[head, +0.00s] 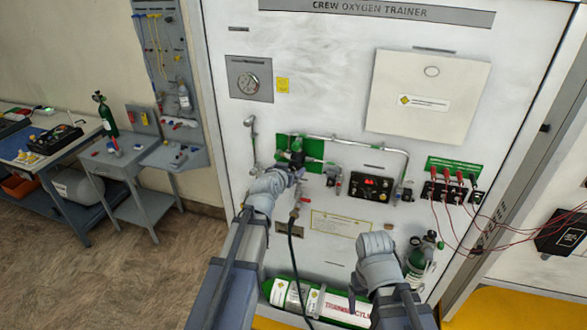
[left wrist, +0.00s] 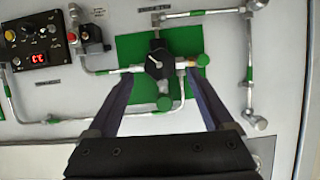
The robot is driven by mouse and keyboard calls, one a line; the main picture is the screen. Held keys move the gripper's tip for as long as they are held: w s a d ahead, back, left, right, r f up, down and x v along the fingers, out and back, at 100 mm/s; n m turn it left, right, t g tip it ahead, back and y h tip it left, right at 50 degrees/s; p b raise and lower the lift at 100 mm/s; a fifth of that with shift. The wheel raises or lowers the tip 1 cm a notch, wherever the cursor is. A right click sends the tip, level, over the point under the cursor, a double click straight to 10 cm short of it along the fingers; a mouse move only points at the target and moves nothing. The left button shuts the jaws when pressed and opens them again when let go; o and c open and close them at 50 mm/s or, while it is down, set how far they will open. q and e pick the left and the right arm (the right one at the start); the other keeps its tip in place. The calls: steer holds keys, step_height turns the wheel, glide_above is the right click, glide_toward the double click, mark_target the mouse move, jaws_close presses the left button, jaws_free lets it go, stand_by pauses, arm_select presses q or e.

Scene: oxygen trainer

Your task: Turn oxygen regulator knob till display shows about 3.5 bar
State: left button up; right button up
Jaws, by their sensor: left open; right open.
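The regulator (head: 297,155) is a dark body with green parts on a green backing plate in the middle of the panel.
Metal pipes (head: 350,141) run around the regulator. A dark hose (head: 291,240) hangs below it. A round gauge (head: 248,83) is at upper left. Red leads (head: 448,215) hang at right. A white and green cylinder (head: 310,299) lies below, and a small green bottle (head: 416,262) stands beside my right wrist.

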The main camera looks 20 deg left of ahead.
mark_target(293, 166)
arm_select(q)
steer(key=b+x, duration=0.1)
steer(key=x, duration=0.3)
steer(key=shift+w+f, duration=0.2)
steer(key=shift+w, duration=0.15)
steer(key=shift+c, duration=0.2)
